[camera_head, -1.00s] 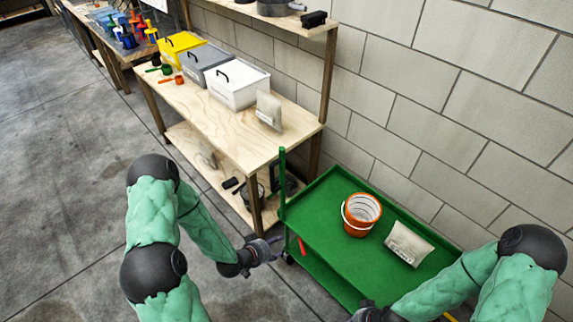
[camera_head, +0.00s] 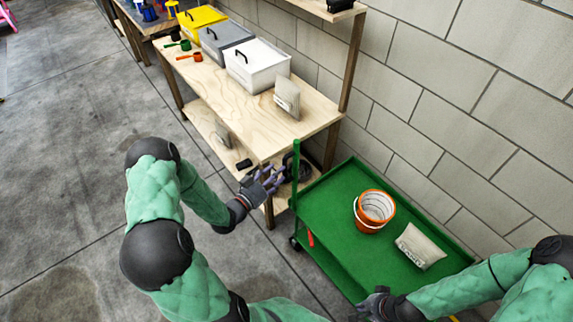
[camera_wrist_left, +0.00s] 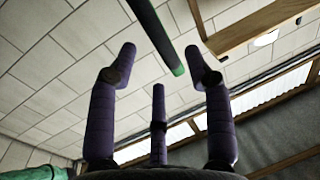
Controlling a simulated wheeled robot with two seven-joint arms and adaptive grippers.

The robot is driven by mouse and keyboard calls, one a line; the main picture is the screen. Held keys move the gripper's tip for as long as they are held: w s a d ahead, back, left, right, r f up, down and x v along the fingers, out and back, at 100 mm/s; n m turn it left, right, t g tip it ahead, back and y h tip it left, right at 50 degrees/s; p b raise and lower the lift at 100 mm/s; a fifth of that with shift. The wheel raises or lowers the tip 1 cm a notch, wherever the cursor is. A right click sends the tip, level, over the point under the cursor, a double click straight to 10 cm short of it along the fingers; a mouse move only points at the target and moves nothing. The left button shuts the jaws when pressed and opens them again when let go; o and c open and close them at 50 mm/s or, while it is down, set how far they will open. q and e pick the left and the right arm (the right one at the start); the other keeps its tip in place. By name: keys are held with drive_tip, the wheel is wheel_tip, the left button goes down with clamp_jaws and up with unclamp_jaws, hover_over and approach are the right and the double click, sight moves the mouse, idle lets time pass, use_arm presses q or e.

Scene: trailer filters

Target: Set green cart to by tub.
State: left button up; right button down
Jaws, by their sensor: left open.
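The green cart (camera_head: 330,207) stands at the right by the block wall. An orange bucket (camera_head: 374,210) and a pale bag (camera_head: 420,246) rest on its top shelf. My left gripper (camera_head: 270,177) is open and empty, just left of the cart's upright green post (camera_head: 296,180). In the left wrist view my spread fingers (camera_wrist_left: 160,62) show the dark green post (camera_wrist_left: 155,35) beyond or between their tips; contact cannot be told. My right gripper (camera_head: 373,298) is at the cart's near edge, its fingers partly hidden. White (camera_head: 258,72), grey (camera_head: 226,50) and yellow (camera_head: 200,20) lidded tubs stand on the bench.
The wooden bench (camera_head: 255,115) stands directly beyond the cart, with a pale packet (camera_head: 287,96) and green and orange scoops on top. Items lie on its lower shelf. Bare concrete floor (camera_head: 80,150) is open at the left. The block wall (camera_head: 450,110) bounds the right.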

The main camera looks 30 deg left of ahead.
sight(286, 165)
use_arm(q)
drive_tip(key=shift+w+d, duration=0.2)
drive_tip(key=shift+w, duration=0.7)
drive_tip(key=shift+w+d, duration=0.15)
drive_tip(key=shift+w, duration=0.75)
drive_tip(key=shift+w+d, duration=0.2)
drive_tip(key=shift+w, duration=0.7)
clamp_jaws()
